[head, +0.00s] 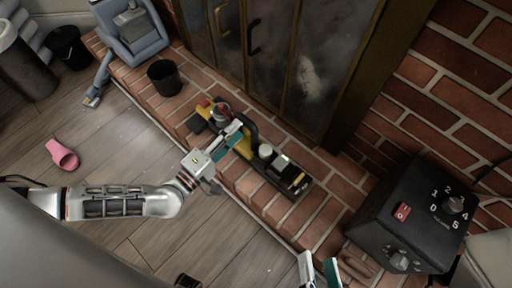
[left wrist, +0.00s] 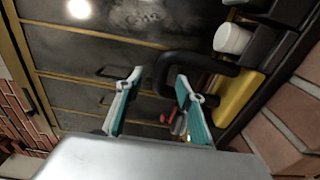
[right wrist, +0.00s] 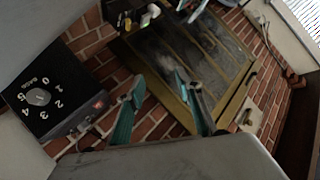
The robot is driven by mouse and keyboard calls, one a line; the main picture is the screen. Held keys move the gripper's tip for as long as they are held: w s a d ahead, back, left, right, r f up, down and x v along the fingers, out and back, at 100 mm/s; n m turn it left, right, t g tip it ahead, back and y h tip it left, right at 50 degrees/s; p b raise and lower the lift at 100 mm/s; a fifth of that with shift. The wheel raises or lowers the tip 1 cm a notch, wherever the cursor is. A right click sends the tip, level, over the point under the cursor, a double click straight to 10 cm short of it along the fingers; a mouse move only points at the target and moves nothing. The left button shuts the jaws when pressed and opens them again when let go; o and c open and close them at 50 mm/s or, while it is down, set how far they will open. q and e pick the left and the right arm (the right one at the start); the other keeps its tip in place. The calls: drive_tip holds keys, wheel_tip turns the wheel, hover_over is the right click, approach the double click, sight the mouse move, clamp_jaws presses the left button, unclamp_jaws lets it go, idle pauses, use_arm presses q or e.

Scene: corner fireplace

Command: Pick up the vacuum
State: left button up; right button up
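The vacuum (head: 290,177), a long yellow and black tool with a white cylinder and a red part, lies on the brick hearth in the head view. In the left wrist view its yellow body (left wrist: 237,98) and black loop handle (left wrist: 218,67) show up close. My left gripper (head: 228,140) is at the vacuum's handle side; its teal-padded fingers (left wrist: 158,108) are apart, and the right finger overlaps the handle. I cannot tell whether they touch. My right gripper (head: 320,270) is open and empty at the bottom of the head view; its fingers also show apart in the right wrist view (right wrist: 160,110).
Dark fireplace doors (head: 275,60) stand behind the vacuum. A black box with a numbered dial (head: 415,215) is at the right. A black cup (head: 165,78) and a blue-grey appliance (head: 140,35) are at upper left. A pink slipper (head: 62,154) lies on the wooden floor.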

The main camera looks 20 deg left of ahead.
sight(244, 124)
use_arm(q)
drive_tip(key=x, duration=0.1)
drive_tip(key=b+x, duration=0.1)
drive_tip(key=x, duration=0.3)
drive_tip(key=shift+w+d+f+b, duration=0.1)
drive_tip(key=shift+d+f+b, duration=0.1)
drive_tip(key=shift+f+b, duration=0.15)
drive_tip(key=shift+w+r, duration=0.15)
drive_tip(key=shift+w, duration=0.1)
use_arm(e)
drive_tip(key=a+m, duration=0.1)
drive_tip(key=m, duration=0.1)
drive_tip(key=shift+s+a+m, duration=0.15)
drive_tip(key=shift+m, duration=0.15)
use_arm(q)
drive_tip(key=shift+c, duration=0.5)
clamp_jaws()
drive_tip(key=shift+w+r, duration=0.1)
drive_tip(key=shift+r, duration=0.15)
